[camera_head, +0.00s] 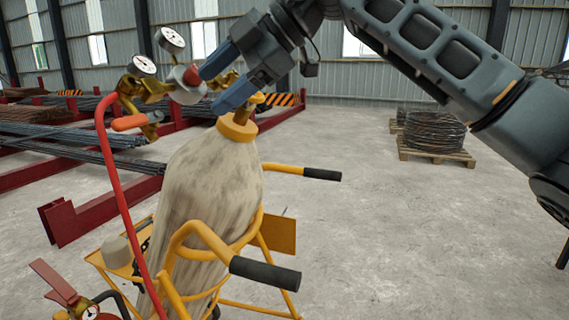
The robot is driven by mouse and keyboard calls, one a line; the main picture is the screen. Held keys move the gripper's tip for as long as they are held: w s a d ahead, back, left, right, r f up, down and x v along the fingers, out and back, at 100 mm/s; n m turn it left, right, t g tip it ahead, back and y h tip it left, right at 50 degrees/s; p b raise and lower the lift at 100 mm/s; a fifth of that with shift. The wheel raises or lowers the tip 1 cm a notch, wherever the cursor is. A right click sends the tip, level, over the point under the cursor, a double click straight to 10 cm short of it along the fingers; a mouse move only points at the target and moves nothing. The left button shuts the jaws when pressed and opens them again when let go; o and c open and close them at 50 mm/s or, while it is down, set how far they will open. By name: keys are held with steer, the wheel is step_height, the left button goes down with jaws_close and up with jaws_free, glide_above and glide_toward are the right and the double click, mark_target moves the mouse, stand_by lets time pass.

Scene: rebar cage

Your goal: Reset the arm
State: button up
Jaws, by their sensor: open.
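My gripper (217,84) hangs at the upper middle of the head view, with its two blue fingers apart. It points left toward the valve assembly on top of a gas cylinder (205,175). A red knob on a grey round part (188,82) sits just left of the fingertips. I cannot tell whether the fingers touch it. My arm reaches in from the right side and runs above the floor. The cylinder is weathered beige with a yellow collar, and it leans in a yellow trolley (198,232).
Two pressure gauges (144,66) and a red hose (112,170) are left of the cylinder. A fire extinguisher (88,311) is at the lower left. Red racks with rebar (70,155) stand behind. A pallet with coiled wire (434,133) is at the right. Floor between is clear.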

steer(key=s+f+g+y, duration=0.3)
steer(key=s+f+y, duration=0.7)
steer(key=s+y, duration=0.45)
steer(key=s+d+f+m+t+h, duration=0.7)
steer(key=d+f+m+t+h, duration=0.2)
steer(key=m+t, duration=0.4)
steer(key=s+d+f+m+t+h, duration=0.6)
steer(key=d+f+m+t+h, duration=0.25)
steer(key=m+t, duration=0.35)
steer(key=s+d+f+m+g+h, duration=0.1)
steer(key=s+d+f+g+h, duration=0.2)
steer(key=s+d, duration=0.3)
steer(key=s+d+f+m+g+h, duration=0.1)
steer(key=s+d+f+g+h, duration=0.3)
steer(key=s, duration=1.2)
steer(key=d+f+g, duration=0.1)
steer(key=d+f, duration=0.1)
steer(key=d, duration=0.1)
steer(key=shift+d+g, duration=0.25)
steer(key=shift+g, duration=0.05)
steer(key=shift+c, duration=0.2)
